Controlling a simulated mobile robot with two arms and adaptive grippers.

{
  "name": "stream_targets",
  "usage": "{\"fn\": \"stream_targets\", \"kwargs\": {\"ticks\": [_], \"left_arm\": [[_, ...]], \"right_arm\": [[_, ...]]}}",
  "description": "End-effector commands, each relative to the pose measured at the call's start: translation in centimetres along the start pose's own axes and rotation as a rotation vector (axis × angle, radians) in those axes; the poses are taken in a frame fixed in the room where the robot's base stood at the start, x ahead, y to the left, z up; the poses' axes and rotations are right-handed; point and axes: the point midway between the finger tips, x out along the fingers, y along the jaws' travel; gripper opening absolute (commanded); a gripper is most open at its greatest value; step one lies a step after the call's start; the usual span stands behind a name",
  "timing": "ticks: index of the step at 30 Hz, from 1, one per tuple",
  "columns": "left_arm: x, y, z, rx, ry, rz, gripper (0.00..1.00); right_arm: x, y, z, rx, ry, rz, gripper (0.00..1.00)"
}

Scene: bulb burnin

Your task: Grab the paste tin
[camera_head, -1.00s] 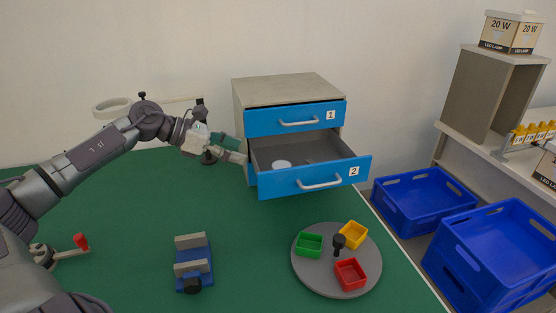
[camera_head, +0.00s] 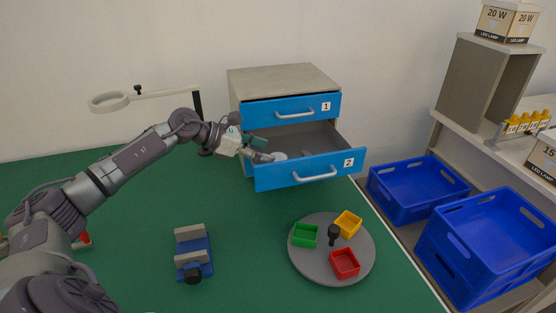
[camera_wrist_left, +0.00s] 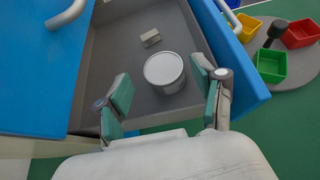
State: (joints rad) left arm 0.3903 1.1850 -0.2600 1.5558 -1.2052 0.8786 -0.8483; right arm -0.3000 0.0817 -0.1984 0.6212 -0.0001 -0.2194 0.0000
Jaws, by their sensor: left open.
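The paste tin (camera_wrist_left: 165,72) is a small round tin with a pale lid. It stands upright inside the open drawer 2 (camera_head: 312,174); in the head view the tin (camera_head: 279,157) shows just past my gripper. My left gripper (camera_head: 265,150) is over the left side of this drawer. In the left wrist view the left gripper (camera_wrist_left: 161,98) is open, with its green-padded fingers apart and the tin ahead between them, not held. My right gripper is not in view.
A small grey block (camera_wrist_left: 150,38) lies in the drawer near the tin. Drawer 1 (camera_head: 292,110) above is shut. A round grey tray (camera_head: 312,265) with green, yellow and red bins, and a blue fixture (camera_head: 208,244), stand on the green table. A magnifier lamp (camera_head: 110,102) stands behind my arm.

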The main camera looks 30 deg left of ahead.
Motion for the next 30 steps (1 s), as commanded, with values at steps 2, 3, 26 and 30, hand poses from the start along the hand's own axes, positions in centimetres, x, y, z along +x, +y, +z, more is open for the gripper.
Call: {"fn": "stream_targets", "kwargs": {"ticks": [2,3,26,30], "left_arm": [[0.7,-0.1,-0.1,-0.003,0.000,-0.002,0.69],[1.2,-0.1,-0.1,-0.003,-0.001,-0.003,0.69],[5.2,-0.1,-0.8,-0.001,0.001,-0.001,0.34],[5.1,-0.1,-0.8,-0.001,0.001,-0.001,0.12]], "right_arm": [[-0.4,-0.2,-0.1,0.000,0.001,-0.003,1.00],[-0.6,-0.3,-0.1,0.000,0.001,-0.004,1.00],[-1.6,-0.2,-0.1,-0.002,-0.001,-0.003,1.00],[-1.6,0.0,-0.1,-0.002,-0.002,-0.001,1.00]]}}
